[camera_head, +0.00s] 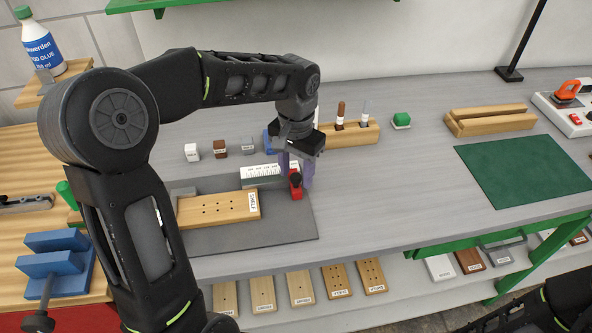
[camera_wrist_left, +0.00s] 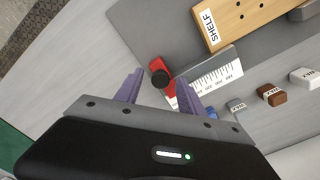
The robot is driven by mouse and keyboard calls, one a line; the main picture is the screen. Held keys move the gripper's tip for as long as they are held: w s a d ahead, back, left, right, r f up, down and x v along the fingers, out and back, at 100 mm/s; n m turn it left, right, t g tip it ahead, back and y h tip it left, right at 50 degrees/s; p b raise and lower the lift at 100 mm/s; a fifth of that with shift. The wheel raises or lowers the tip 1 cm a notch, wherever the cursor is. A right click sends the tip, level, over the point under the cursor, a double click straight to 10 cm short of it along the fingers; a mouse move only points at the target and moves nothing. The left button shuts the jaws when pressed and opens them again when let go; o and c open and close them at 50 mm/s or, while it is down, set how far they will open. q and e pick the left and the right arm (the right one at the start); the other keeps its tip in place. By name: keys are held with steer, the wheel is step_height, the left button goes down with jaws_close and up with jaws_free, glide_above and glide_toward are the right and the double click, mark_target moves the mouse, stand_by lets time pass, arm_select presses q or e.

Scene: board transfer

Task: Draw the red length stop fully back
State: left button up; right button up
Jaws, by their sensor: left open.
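The red length stop (camera_head: 295,185) with its dark knob stands at the right end of the white scale (camera_head: 260,171) on the grey mat. My left gripper (camera_head: 296,182) is open, pointing down over the stop, and its purple fingers show on either side of it. In the left wrist view the red stop (camera_wrist_left: 157,64) and its black knob lie just beyond and between the fingertips of the left gripper (camera_wrist_left: 158,82). I cannot tell whether the fingers touch it. My right gripper is not in view; only part of my right arm shows at the lower right.
A board labelled SHELF (camera_head: 215,208) lies on the grey mat (camera_head: 300,228) in front of the scale. Small labelled blocks (camera_head: 220,147) and a wooden holder (camera_head: 350,133) stand behind. The bench right of the mat is clear up to a green mat (camera_head: 520,170).

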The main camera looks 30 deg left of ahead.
mark_target(296, 176)
arm_select(q)
steer(key=shift+r, duration=0.1)
steer(key=shift+r+b, duration=0.45)
steer(key=shift+r, duration=3.35)
